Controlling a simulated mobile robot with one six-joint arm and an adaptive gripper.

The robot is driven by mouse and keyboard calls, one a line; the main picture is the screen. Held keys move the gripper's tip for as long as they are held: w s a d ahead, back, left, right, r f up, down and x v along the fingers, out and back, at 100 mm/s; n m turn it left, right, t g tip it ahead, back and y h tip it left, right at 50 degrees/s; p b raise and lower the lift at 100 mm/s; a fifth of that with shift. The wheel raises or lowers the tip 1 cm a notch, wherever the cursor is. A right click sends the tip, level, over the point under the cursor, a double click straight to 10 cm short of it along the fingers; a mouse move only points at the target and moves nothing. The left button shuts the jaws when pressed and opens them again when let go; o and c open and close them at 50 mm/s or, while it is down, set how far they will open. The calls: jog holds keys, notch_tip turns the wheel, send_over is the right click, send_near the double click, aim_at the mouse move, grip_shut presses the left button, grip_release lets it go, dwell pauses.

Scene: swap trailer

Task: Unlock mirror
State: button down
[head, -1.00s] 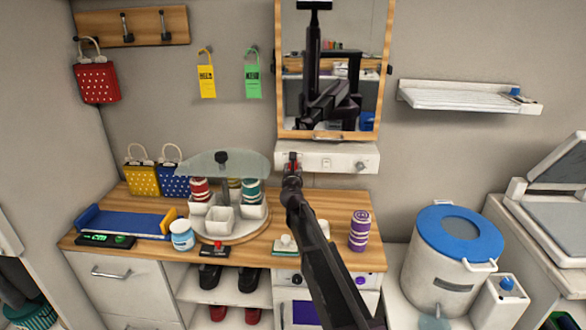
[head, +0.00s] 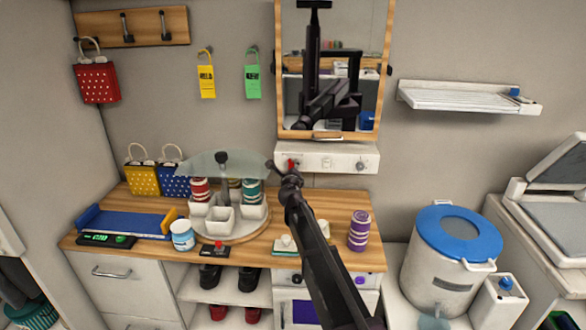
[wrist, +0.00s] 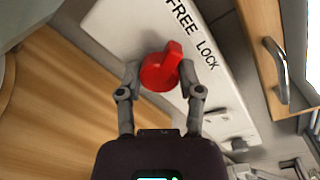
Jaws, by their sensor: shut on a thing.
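The mirror (head: 365,40) in its wooden frame hangs on the wall above a white box (head: 340,150). A red knob (head: 291,163) is on the left of the box's front. In the wrist view the red knob (wrist: 160,72) sits beside the printed words FREE and LOCK. Its raised grip points toward the lettering, roughly between the two words. My gripper (wrist: 159,78) is shut on the red knob, one finger on each side. In the head view my gripper (head: 277,172) is at the box's lower left, its wrist angled left.
A grey knob (head: 361,166) is at the right of the same box. Below are a wooden counter (head: 345,258), a carousel (head: 236,228) with cups and a clear cover, and a purple striped stack (head: 359,230). A white shelf (head: 460,97) is on the wall at right.

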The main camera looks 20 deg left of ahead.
jog(key=shift+n, duration=1.2)
jog(key=shift+c, duration=1.3)
grip_release()
jog(key=shift+w, duration=0.1)
jog(key=shift+m, duration=0.3)
